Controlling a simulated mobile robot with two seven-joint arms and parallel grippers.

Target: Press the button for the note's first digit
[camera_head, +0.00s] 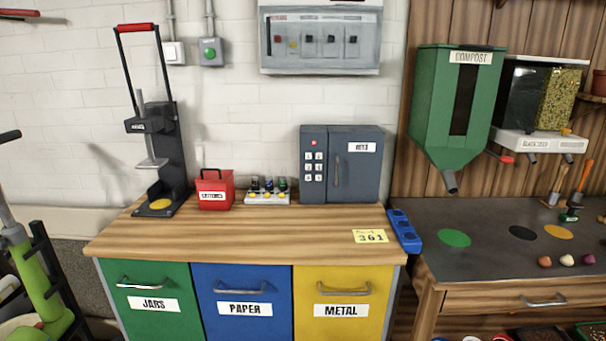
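A dark grey safe (358,164) stands at the back of the worktop. On its left side is a keypad (314,167) of white buttons in two columns and three rows; their digits are too small to read surely. A small red light (314,142) shows above the buttons. The safe door is shut, with a vertical handle and a white label. Neither of my grippers is in view.
A red box (214,189), a small tray (267,198) of batteries and a tall press (158,130) stand left of the safe. A blue strip (404,231) lies at the worktop's right edge. The worktop (230,238) is clear in front of the safe.

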